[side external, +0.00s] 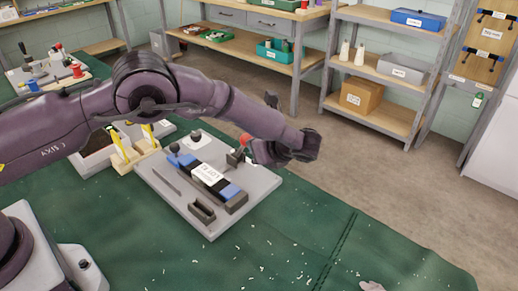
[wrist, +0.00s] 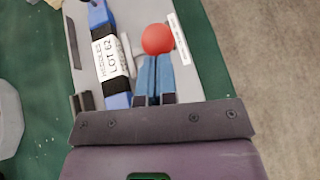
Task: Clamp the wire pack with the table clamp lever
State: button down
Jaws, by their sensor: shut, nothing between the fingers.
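The wire pack (side external: 208,174), a dark and blue bundle with a white label, lies on the grey board (side external: 212,228). It also shows in the wrist view (wrist: 112,62), where its label reads LOT 62. The clamp lever's red ball knob (side external: 245,139) stands at the pack's far right end; it also shows in the wrist view (wrist: 157,39). My gripper (wrist: 155,62) is shut and empty, its fingertips just below the knob in the wrist view. Whether they touch is unclear.
A black knob (side external: 196,136) and a small dark open tray (side external: 202,210) are on the board. A wooden holder with yellow parts (side external: 130,150) stands to its left. The green mat (side external: 310,235) is mostly clear at front right, with small white scraps.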

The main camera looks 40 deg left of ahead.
jog(key=a+r+h, duration=0.2)
jog(key=a+h, duration=0.7)
jog(key=a, duration=0.2)
jog(key=shift+a+r+n+h, duration=0.25)
jog(key=shift+r+n+h, duration=0.1)
jog(key=shift+n+h, duration=0.05)
dwell(0.5)
jog(key=d+v, duration=0.1)
jog(key=v, duration=1.2)
jog(key=shift+d, duration=0.4)
jog(key=shift+f, duration=0.1)
